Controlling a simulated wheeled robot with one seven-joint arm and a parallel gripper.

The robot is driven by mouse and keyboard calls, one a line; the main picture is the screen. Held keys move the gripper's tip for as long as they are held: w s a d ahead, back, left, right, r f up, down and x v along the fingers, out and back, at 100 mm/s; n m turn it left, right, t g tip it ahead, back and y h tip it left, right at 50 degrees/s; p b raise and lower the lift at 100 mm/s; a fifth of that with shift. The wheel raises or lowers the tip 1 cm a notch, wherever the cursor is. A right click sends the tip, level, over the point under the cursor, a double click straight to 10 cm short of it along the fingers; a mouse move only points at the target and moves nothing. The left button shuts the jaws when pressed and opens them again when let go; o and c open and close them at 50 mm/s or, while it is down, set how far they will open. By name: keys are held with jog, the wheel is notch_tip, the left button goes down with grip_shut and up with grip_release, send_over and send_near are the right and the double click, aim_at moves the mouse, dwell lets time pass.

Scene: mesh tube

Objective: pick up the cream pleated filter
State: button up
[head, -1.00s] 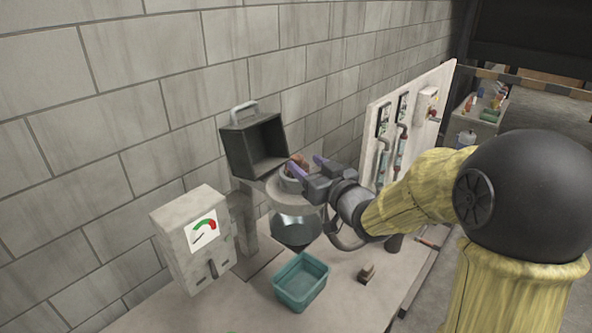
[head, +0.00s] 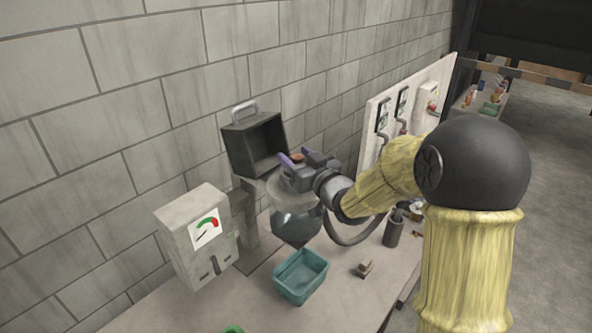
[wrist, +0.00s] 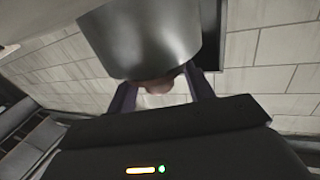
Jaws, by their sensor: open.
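I cannot clearly make out a cream pleated filter in either view. My gripper (head: 294,158) is open, its purple fingers spread in front of the dark open box at the wall. A small reddish-brown rounded thing (head: 298,156) shows by the fingers. In the wrist view a brownish rounded thing (wrist: 158,86) appears between the two fingers, partly hidden by a grey metallic cylinder (wrist: 150,42). I cannot tell whether the fingers touch anything. My wrist hides part of the round pale platform (head: 285,194) below.
The dark open box (head: 240,147) stands against the block wall. A grey gauge box (head: 190,235) is at left. A pale panel with pipes (head: 372,112) is at right.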

jog(key=shift+c, duration=0.2)
jog(key=c, duration=1)
notch_tip(320, 180, up, 10)
jog(key=shift+f+b, duration=0.2)
jog(key=shift+b, duration=0.55)
jog(key=shift+r, duration=0.25)
jog(key=shift+a, duration=0.1)
